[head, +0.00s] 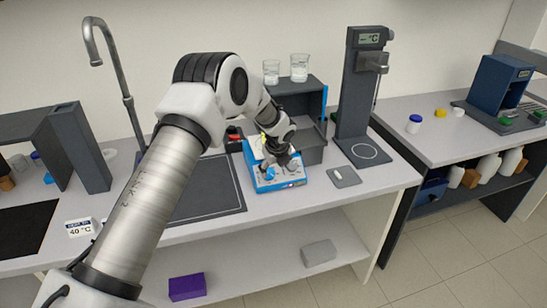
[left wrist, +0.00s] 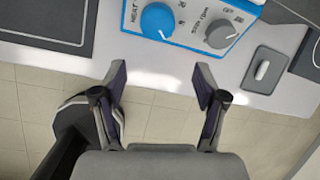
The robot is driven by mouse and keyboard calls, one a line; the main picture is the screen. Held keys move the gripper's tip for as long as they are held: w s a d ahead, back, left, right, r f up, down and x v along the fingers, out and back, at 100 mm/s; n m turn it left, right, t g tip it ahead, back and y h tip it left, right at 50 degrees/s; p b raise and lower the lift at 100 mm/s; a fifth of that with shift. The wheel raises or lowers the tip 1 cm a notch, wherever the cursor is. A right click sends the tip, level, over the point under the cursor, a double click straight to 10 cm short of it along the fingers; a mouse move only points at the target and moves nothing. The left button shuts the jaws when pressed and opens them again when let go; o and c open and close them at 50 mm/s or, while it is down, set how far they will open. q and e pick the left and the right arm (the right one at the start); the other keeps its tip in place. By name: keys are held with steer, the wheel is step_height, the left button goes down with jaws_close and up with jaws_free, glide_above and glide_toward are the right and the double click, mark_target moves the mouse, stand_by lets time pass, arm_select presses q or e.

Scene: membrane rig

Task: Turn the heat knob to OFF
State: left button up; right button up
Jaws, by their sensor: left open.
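The heat knob is a round blue knob (left wrist: 158,20) with a white pointer line on the front panel of a blue and white hotplate unit (head: 262,185). In the left wrist view the word HEAT stands to its left, and the pointer line runs to its lower edge. A grey knob (left wrist: 220,33) sits to its right on the same panel. My left gripper (left wrist: 160,75) is open and empty, its fingertips apart from the panel and in front of the two knobs. In the head view my left arm hides part of the unit. My right gripper is not in view.
A dark stand with a °C display (head: 361,90) stands right of the unit. A grey pad with a white stir bar (head: 343,177) lies beside it. Two beakers (head: 299,68) stand on a dark shelf behind. Open floor lies in front.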

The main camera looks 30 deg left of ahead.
mark_target(269, 173)
arm_select(q)
steer(key=shift+m, duration=0.4)
steer(key=w+a+f+p, duration=0.1)
steer(key=f, duration=0.1)
steer(key=w+a+f, duration=0.1)
steer(key=f, duration=0.1)
steer(key=w+a+f+p, duration=0.1)
steer(key=a, duration=0.1)
steer(key=shift+f+p, duration=0.35)
steer(key=shift+f, duration=0.05)
steer(key=shift+s+a, duration=0.1)
steer(key=shift+a, duration=0.05)
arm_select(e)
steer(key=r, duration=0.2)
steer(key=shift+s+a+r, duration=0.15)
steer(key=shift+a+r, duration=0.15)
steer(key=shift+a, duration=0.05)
arm_select(q)
steer(key=shift+s, duration=0.1)
steer(key=shift+c, duration=1)
steer(key=c, duration=0.9)
